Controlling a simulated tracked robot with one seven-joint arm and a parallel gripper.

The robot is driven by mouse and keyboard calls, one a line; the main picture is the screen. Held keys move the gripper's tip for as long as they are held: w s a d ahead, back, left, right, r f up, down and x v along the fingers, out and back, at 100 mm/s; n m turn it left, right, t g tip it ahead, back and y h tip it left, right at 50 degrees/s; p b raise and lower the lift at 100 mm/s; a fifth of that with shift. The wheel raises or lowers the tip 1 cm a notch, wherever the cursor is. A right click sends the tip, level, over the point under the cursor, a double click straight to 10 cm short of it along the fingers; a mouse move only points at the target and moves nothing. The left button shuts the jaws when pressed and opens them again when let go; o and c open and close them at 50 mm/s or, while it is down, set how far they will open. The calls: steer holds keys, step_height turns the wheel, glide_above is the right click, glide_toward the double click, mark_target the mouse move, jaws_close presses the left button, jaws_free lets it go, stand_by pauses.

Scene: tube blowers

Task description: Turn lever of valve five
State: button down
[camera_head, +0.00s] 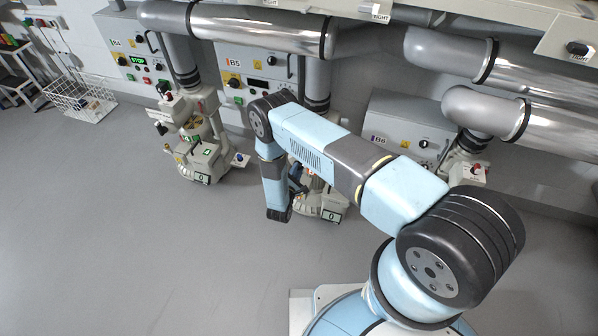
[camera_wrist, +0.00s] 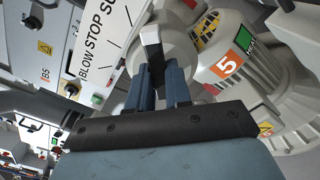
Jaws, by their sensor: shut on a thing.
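Valve five is the beige machine with the orange "5" label in the wrist view (camera_wrist: 229,65); in the head view (camera_head: 330,200) it stands under the B5 panel, partly hidden behind my arm. The lever (camera_wrist: 152,42) is a dark bar standing out from a round light hub. My gripper (camera_wrist: 158,80) has its two blue fingers closed around the lower part of the lever, and the lever's end shows above the fingertips. In the head view the gripper (camera_head: 296,180) is mostly hidden by my arm.
The B5 control panel (camera_head: 250,75) is on the wall behind. Another valve machine (camera_head: 200,140) stands to the left under the B4 panel (camera_head: 135,55). The B6 panel (camera_head: 405,135) is at the right. Large pipes (camera_head: 260,30) run overhead. A wire basket (camera_head: 80,100) is far left. The front floor is clear.

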steer(key=shift+s+f, duration=0.1)
steer(key=shift+f, duration=0.1)
steer(key=shift+a+r+n, duration=0.1)
steer(key=shift+a+n, duration=0.1)
steer(key=shift+n, duration=2)
steer(key=shift+a+n, duration=0.15)
steer(key=shift+n, duration=2.05)
steer(key=shift+h, duration=0.3)
steer(key=c, duration=1.2)
jaws_free()
steer(key=shift+o, duration=0.6)
steer(key=shift+w+a+r, duration=0.1)
steer(key=shift+w+a, duration=0.05)
steer(key=shift+w, duration=0.05)
